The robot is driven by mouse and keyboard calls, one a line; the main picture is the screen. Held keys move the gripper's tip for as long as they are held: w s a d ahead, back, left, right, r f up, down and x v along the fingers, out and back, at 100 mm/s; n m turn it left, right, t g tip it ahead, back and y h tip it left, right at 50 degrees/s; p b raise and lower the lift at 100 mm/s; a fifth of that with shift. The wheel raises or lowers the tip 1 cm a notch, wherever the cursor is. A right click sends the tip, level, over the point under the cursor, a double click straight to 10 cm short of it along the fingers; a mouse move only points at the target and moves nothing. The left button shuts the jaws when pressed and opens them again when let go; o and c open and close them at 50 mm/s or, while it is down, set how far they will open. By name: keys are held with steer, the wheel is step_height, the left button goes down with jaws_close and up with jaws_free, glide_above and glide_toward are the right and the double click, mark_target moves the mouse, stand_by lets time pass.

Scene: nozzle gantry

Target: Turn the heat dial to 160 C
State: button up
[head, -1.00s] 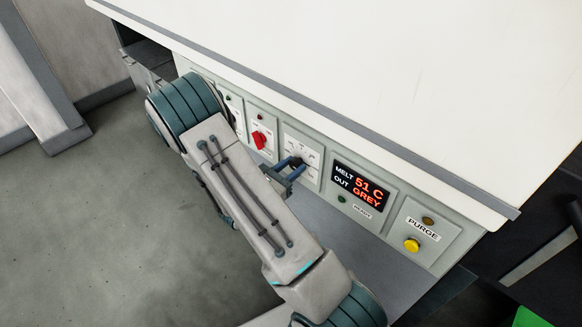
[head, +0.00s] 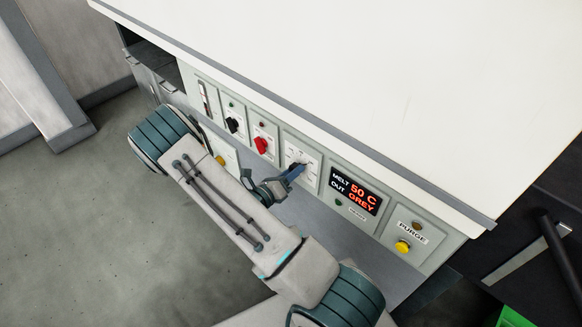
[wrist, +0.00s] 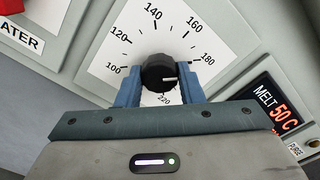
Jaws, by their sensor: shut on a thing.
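The heat dial is a black round knob (wrist: 158,70) on a white scale plate (wrist: 118,52) marked from 100 to 220. Its white pointer line points to the picture's right, a little below the 180 mark as seen in the wrist view. My gripper (wrist: 160,86) is shut on the knob, with one blue finger on each side of it. In the head view, my gripper (head: 296,170) is at the dial's plate (head: 312,160), and its fingers hide much of the knob. The display (head: 356,192) reads MELT 50 C, OUT GREY.
A red knob (head: 261,145) and a black knob (head: 232,125) sit left of the dial. A yellow PURGE button (head: 402,247) is at the right. The white top (head: 340,80) overhangs the panel.

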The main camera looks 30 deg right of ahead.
steer(key=n+p, duration=0.4)
steer(key=n, duration=0.4)
steer(key=shift+s+n+p, duration=0.1)
steer(key=shift+n+p, duration=0.2)
steer(key=shift+n, duration=0.1)
stand_by(0.4)
steer(key=o, duration=1)
steer(key=shift+d, duration=0.1)
steer(key=b+v, duration=0.1)
steer(key=v, duration=1.3)
